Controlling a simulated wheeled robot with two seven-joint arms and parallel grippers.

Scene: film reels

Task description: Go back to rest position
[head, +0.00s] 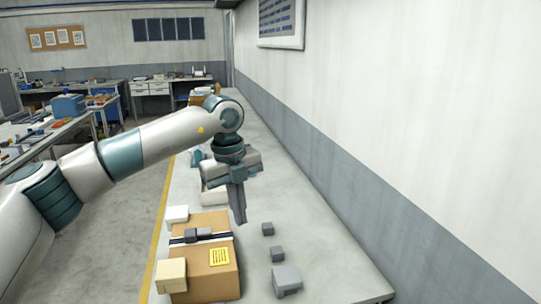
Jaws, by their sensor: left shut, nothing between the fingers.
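My left arm comes in from the left and reaches over the grey table (325,255). My left gripper (241,220) points down, shut and empty, just behind and above the right part of a cardboard box (206,282). I cannot tell whether its fingertips touch anything. The box has a dark strap and a yellow label on it. My right gripper is not in the picture. No film reels can be made out.
Small grey blocks (286,280) stand right of the box. A white block (177,215) and a beige block (171,275) are at its left side. A wall (400,130) bounds the table on the right. Workbenches (165,86) stand at the back. Floor is clear on the left.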

